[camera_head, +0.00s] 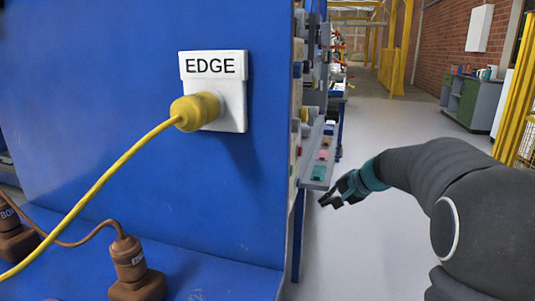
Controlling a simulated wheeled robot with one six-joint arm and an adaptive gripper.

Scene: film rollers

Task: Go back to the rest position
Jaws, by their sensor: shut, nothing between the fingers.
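My gripper (329,201) is small in the head view, right of the blue panel's edge, at the end of my dark arm coming in from the right. It is shut and holds nothing. It hangs over the open grey floor, near the shelf side of the blue structure; I cannot tell the exact gap. A yellow plug (195,110) sits in the white socket marked EDGE (233,112) on the blue panel (90,90). Its yellow cable runs down to the lower left.
Brown plugs (129,258) stand at the lower left, joined by a brown cable. A shelf with small coloured items (322,155) juts out beyond the panel edge. A grey-green cabinet (470,100) and yellow fence (520,110) stand at the right. The floor (385,125) between is clear.

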